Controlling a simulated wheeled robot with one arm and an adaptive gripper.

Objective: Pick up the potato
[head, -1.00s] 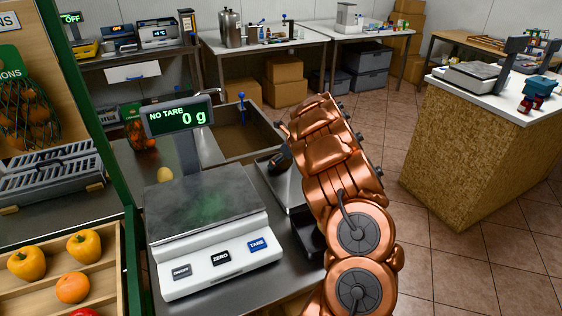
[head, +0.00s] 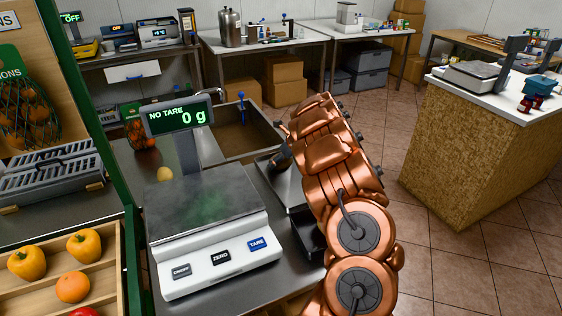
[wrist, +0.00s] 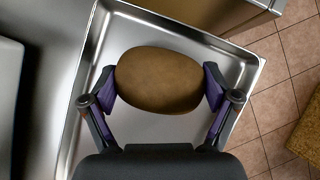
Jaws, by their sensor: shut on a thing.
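The potato (wrist: 158,79) is a brown, smooth oval in the wrist view. It sits between the two fingertips of my gripper (wrist: 160,88), which press on its left and right ends. My gripper is shut on it. Behind the potato is a shallow steel tray (wrist: 100,35). I cannot tell whether the potato still touches the tray floor. In the head view my copper arm hides the potato and most of my gripper; part of the tray (head: 290,190) shows to the left of the arm.
A white scale (head: 207,235) reading 0 g stands on the steel counter left of my arm. A sink (head: 240,133) lies behind. A crate (head: 115,290) holds peppers and an orange fruit at left. A cork-sided counter (head: 470,170) stands right, with tiled floor between.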

